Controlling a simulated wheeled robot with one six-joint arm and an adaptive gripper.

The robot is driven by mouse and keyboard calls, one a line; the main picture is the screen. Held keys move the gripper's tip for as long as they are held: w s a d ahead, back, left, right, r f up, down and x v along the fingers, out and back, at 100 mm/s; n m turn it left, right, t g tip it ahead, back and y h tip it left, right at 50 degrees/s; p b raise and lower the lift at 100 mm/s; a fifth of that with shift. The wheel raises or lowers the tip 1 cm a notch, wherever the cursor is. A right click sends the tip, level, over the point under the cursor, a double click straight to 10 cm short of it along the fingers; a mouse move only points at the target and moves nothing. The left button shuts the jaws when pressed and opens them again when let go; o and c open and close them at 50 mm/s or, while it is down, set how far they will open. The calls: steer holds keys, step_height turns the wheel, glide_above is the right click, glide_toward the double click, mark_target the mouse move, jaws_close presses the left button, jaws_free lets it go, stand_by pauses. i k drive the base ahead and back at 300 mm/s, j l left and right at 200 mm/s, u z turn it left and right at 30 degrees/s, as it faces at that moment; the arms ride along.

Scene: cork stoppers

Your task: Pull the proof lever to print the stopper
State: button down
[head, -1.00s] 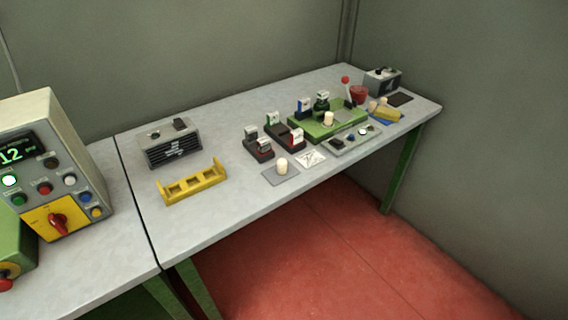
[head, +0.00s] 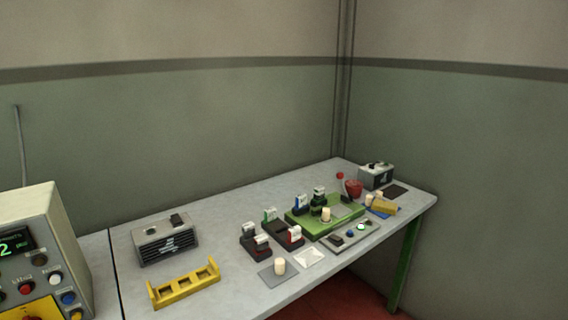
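The proof lever, a thin arm with a red ball knob (head: 340,175), stands at the back right of the green press base (head: 323,222) in the head view. A pale cork stopper (head: 326,214) stands upright on the press, near a dark stamp head (head: 319,194). I cannot tell whether they touch. A second stopper (head: 279,266) stands on a grey pad (head: 266,275) in front. A white card with a dark mark (head: 309,257) lies beside the pad. My gripper is not in view.
A red bowl (head: 354,188), a yellow block (head: 384,208) and more corks crowd the right end. A yellow rack (head: 184,290) and a grey vented box (head: 167,240) stand left. A control panel (head: 40,250) is at far left.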

mark_target(340, 175)
steer(key=i+l, duration=0.15)
steer(key=i, duration=0.3)
steer(key=i+l, duration=0.15)
steer(key=i, duration=0.3)
